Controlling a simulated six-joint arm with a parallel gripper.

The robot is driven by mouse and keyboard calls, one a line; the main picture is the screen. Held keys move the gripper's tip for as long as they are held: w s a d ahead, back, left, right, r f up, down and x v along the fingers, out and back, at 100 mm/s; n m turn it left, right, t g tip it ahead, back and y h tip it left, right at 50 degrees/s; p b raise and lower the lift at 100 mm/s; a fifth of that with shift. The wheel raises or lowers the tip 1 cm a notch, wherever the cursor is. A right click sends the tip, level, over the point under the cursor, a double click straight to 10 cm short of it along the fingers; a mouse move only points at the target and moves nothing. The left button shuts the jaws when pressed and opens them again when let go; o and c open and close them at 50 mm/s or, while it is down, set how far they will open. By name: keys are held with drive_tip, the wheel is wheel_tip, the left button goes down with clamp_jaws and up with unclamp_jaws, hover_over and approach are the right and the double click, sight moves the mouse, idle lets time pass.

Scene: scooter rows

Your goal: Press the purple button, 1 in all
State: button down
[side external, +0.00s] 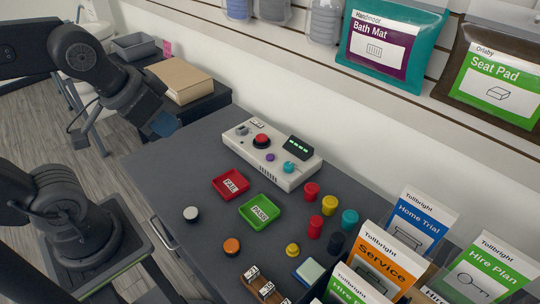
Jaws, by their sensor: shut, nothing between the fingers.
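The purple button (269,157) is a small round cap on the pale control box (240,143) at the back of the dark table. It sits between a larger red button (261,140) and a teal knob (289,166) on the same box. A dark display with green lights (298,147) stands at the box's far right. My gripper (163,124) is to the left of the box, in the air and well apart from the purple button. It appears shut and empty. Its fingertips are small and dark in this view.
A red FAIL tray (246,190) and a green PASS tray (251,223) lie in front of the box. Several colored pegs (322,205) stand right of them. Leaflet holders (370,262) crowd the right front. A cardboard box (180,80) is behind my gripper.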

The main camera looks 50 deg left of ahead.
drive_tip(key=m+t+y, duration=0.1)
drive_tip(key=m+t, duration=0.3)
drive_tip(key=m, duration=0.4)
hover_over(271, 157)
wheel_tip(271, 157, down, 21)
drive_tip(key=shift+w+a+f, duration=0.1)
drive_tip(key=shift+f, duration=4.4)
drive_tip(key=shift+f, duration=0.2)
drive_tip(key=shift+f, duration=0.25)
